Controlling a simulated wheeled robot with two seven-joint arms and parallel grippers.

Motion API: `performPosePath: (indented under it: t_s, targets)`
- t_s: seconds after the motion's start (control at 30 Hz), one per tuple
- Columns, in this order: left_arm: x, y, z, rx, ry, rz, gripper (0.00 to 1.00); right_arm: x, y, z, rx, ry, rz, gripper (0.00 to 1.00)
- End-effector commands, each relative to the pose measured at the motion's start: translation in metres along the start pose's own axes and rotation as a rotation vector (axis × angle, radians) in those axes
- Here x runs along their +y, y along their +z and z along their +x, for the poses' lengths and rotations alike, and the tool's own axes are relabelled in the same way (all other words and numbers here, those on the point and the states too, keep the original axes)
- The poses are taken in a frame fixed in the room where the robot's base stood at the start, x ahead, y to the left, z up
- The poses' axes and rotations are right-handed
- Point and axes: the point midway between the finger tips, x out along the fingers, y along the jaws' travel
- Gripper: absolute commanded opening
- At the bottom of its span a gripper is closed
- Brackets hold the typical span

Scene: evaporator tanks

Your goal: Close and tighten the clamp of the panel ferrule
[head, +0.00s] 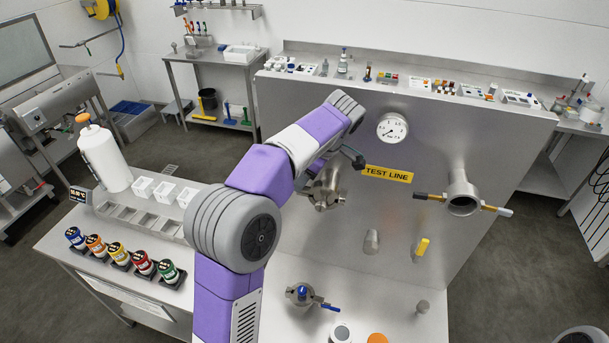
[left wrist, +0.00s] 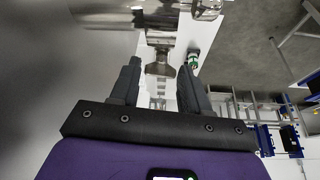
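The panel ferrule with its metal clamp (head: 325,195) is on the steel panel (head: 400,235), left of the yellow TEST LINE label. My left arm partly covers it in the head view. In the left wrist view, shiny clamp metal (left wrist: 205,8) crosses the top, and a wing-shaped metal nut (left wrist: 160,68) hangs below it on a stem. My left gripper (left wrist: 162,72) is open, its two dark fingers on either side of the nut with gaps visible. Whether the clamp is fully closed around the ferrule is unclear. My right gripper is not in view.
A pressure gauge (head: 392,128) is above the label. Another pipe port (head: 463,198) with side handles is to the right. A blue-handled valve fitting (head: 301,294) lies on the bench below. Colored jars (head: 118,253) and a white bottle (head: 104,158) stand at left.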

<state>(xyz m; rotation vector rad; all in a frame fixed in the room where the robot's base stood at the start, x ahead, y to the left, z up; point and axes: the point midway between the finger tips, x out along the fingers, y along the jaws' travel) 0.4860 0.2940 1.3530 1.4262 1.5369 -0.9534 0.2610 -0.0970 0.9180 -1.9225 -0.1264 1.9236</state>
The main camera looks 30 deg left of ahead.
Motion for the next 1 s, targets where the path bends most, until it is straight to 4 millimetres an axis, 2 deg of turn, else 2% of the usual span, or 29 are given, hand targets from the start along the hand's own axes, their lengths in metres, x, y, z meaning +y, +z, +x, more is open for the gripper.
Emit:
performPosePath:
  t_s: [0.03,0.23,0.37,0.63,0.97,1.0]
  targets:
    - [0.000,0.000,0.000,0.000,0.000,0.000,0.38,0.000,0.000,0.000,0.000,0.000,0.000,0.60]
    - [0.000,0.000,0.000,0.000,0.000,0.000,0.08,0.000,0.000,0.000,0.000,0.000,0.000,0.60]
    - [0.000,0.000,0.000,-0.001,0.015,0.030,0.08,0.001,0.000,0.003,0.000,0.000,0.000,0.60]
    - [-0.002,0.000,0.001,-0.002,0.098,0.230,0.08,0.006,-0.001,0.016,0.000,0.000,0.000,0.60]
    - [-0.002,-0.001,-0.001,0.000,0.108,0.258,0.07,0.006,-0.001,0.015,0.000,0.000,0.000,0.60]
    - [-0.002,-0.001,-0.001,0.000,0.108,0.257,0.41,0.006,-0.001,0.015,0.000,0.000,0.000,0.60]
